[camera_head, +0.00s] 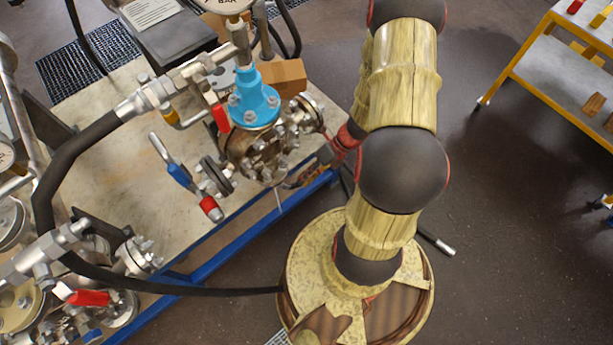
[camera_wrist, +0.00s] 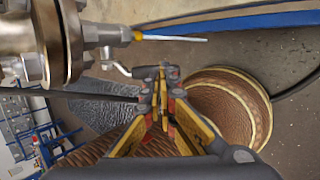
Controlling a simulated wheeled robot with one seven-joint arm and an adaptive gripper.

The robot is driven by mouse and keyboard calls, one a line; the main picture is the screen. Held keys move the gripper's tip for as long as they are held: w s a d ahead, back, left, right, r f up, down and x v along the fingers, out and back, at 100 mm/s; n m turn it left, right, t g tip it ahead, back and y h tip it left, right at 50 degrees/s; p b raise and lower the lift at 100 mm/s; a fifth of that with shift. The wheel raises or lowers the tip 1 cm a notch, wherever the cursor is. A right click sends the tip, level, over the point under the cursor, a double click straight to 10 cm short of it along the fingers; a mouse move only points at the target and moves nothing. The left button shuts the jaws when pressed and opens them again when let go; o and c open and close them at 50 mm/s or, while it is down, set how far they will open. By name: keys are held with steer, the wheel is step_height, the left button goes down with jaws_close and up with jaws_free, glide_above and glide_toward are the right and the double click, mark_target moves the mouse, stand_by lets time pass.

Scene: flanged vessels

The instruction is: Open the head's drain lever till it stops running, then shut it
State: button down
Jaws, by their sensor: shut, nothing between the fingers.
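The head is the flanged metal vessel with a blue top (camera_head: 255,100), standing on the bench; its metal flange also shows at the left of the wrist view (camera_wrist: 55,40). A thin pale streak (camera_head: 278,197), which looks like a running stream, comes down below the vessel. In the wrist view the streak (camera_wrist: 180,38) leaves a small yellow-ended outlet. A bent silver lever (camera_wrist: 116,62) sits beside that outlet. My gripper (camera_wrist: 163,78) is shut and empty, its tips close to the lever's end; I cannot tell whether they touch. In the head view my gripper (camera_head: 296,182) is beside the vessel's lower right.
Red-handled (camera_head: 221,118) and blue-handled (camera_head: 180,174) valves stick out left of the vessel. A black hose (camera_head: 75,150) curves across the bench (camera_head: 100,95). The bench's blue edge (camera_head: 215,240) runs close to my gripper. A yellow-framed cart (camera_head: 540,75) stands at right, with clear floor between.

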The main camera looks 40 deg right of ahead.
steer(key=shift+a+f+y, duration=0.1)
steer(key=shift+f+y, duration=0.4)
steer(key=shift+y, duration=0.3)
steer(key=a+f+m+y+b, duration=0.1)
steer(key=a+f+y, duration=0.3)
steer(key=y, duration=0.3)
steer(key=shift+f+y+b, duration=0.3)
steer(key=shift+f+b, duration=0.1)
steer(key=shift+f, duration=0.1)
stand_by(0.3)
steer(key=shift+s+a, duration=0.1)
steer(key=shift+a, duration=0.05)
stand_by(0.6)
